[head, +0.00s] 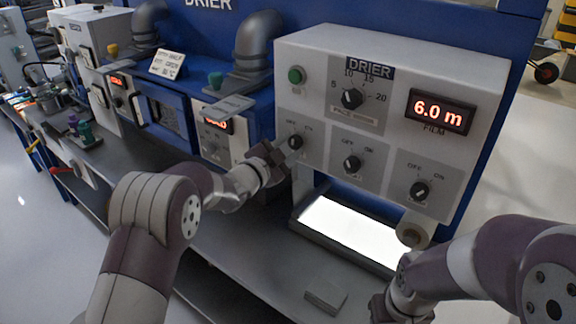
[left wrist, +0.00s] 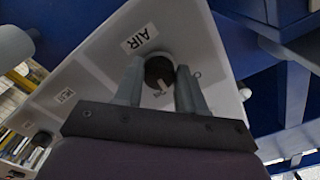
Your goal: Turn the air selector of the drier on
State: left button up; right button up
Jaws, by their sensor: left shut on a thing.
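The drier (head: 400,62) is a pale box with a red "6.0 m" display and several black knobs. Its air selector (head: 295,142) is the leftmost lower knob, with OFF and ON marks above. In the left wrist view the air selector (left wrist: 158,72) sits between my fingers beside the "AIR" label. My left gripper (head: 284,150) is shut on it; the gripper also shows in the left wrist view (left wrist: 158,85). The knob's pointer direction is hard to read. My right gripper (head: 388,310) is low at the bottom edge, below the drier, and its fingers are not clear.
Right of the air selector are two similar knobs, the middle one (head: 352,164) and the right one (head: 420,189). A dial (head: 352,98) and a green button (head: 296,75) are above. A bright light panel (head: 350,228) lies below. A blue machine (head: 165,108) stands left.

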pick_arm(q)
jog(key=m+b, duration=0.3)
jog(key=b, duration=0.2)
jog(key=shift+m, duration=0.3)
jog(key=shift+r+m+b, duration=0.2)
jog(key=shift+m+b, duration=0.5)
jog(key=shift+b, duration=0.1)
jog(key=o, duration=1.1)
jog(key=shift+c, duration=0.2)
jog(key=shift+f, duration=0.1)
jog(key=b+v, duration=0.2)
jog(key=v, duration=1)
jog(key=shift+s+a+b, duration=0.15)
jog(key=shift+s+b, duration=0.15)
jog(key=shift+b, duration=0.1)
